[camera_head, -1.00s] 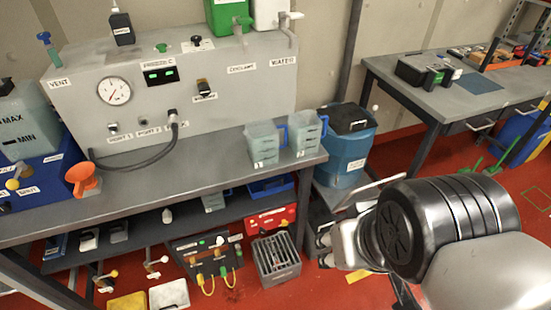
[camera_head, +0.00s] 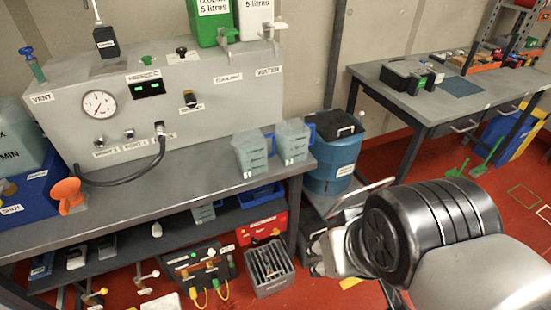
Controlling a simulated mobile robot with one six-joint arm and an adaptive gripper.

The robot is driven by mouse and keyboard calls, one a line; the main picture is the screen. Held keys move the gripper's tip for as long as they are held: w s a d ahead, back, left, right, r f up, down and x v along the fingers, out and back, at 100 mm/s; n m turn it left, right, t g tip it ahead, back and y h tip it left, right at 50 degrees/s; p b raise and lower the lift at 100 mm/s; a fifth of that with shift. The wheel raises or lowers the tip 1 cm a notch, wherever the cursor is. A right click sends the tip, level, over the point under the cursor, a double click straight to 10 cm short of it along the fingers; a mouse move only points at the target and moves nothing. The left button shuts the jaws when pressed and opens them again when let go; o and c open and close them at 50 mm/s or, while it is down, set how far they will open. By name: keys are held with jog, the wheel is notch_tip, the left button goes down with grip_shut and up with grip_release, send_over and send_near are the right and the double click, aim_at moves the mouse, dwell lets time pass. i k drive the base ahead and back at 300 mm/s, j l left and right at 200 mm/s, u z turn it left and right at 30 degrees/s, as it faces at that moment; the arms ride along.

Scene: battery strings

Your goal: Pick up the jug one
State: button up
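Jug one (camera_head: 253,156) is a translucent, bluish measuring jug with a blue handle, its number label low on the front. It stands upright near the right end of the grey bench. A similar jug (camera_head: 292,145) stands just to its right. My gripper (camera_head: 316,259) is at the end of my arm, low and to the right of jug one in the picture. It is clear of the jug, its fingertips appear apart and nothing shows between them. My wrist partly hides the gripper.
A lower shelf holds several items. Red floor (camera_head: 400,160) is open toward the right table.

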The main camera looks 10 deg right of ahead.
aim_at(250, 149)
jog(key=i+j+z, duration=0.1)
jog(key=i+j, duration=0.45)
jog(key=i+j+z, duration=0.1)
jog(key=i+j, duration=0.45)
jog(key=j, duration=0.2)
